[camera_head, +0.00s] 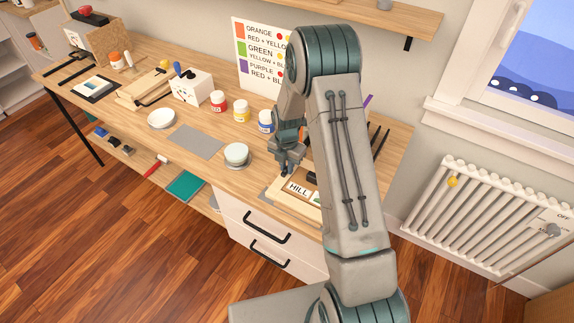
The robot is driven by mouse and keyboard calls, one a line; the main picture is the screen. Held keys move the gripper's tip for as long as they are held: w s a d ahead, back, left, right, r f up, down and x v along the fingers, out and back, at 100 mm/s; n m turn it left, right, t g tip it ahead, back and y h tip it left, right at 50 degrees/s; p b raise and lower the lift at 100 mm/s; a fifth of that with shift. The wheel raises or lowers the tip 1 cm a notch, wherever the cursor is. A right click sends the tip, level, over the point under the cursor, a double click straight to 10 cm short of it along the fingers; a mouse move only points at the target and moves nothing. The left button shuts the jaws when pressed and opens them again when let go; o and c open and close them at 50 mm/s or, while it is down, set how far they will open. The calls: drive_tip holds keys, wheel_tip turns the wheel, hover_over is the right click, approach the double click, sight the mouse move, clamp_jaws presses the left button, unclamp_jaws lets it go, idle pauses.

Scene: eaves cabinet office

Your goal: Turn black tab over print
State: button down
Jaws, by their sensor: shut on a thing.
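A light wooden frame (287,203) lies on the workbench, with a white card printed HILL (298,188) and a bit of green inside it. My arm hides its right part. My gripper (286,170) points down at the frame's far left edge. It is shut on a small dark piece there, which looks like a black tab; the fingers hide most of it. Another dark piece (311,178) shows on the frame to the right of the fingers, partly behind my arm.
A colour chart (258,55) is behind. White drawers (268,238) are below; a radiator (480,215) is at right.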

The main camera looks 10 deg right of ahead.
drive_tip(key=shift+m+b, duration=0.3)
drive_tip(key=shift+b, duration=0.1)
drive_tip(key=m+b, duration=0.2)
drive_tip(key=shift+s+d+f+m, duration=0.1)
drive_tip(key=shift+d+f+m, duration=0.05)
drive_tip(key=shift+m, duration=0.25)
drive_tip(key=m+b, duration=0.2)
drive_tip(key=m, duration=0.1)
drive_tip(key=m+b, duration=0.2)
drive_tip(key=shift+s, duration=0.3)
drive_tip(key=m, duration=0.2)
drive_tip(key=m+b, duration=0.1)
drive_tip(key=m, duration=0.1)
drive_tip(key=m+b, duration=0.1)
drive_tip(key=shift+s+m, duration=0.25)
drive_tip(key=shift+m, duration=0.15)
drive_tip(key=shift+s+m+b, duration=0.2)
drive_tip(key=shift+m+b, duration=0.7)
drive_tip(key=shift+m, duration=0.9)
drive_tip(key=shift+r, duration=0.2)
drive_tip(key=c, duration=1.4)
unclamp_jaws()
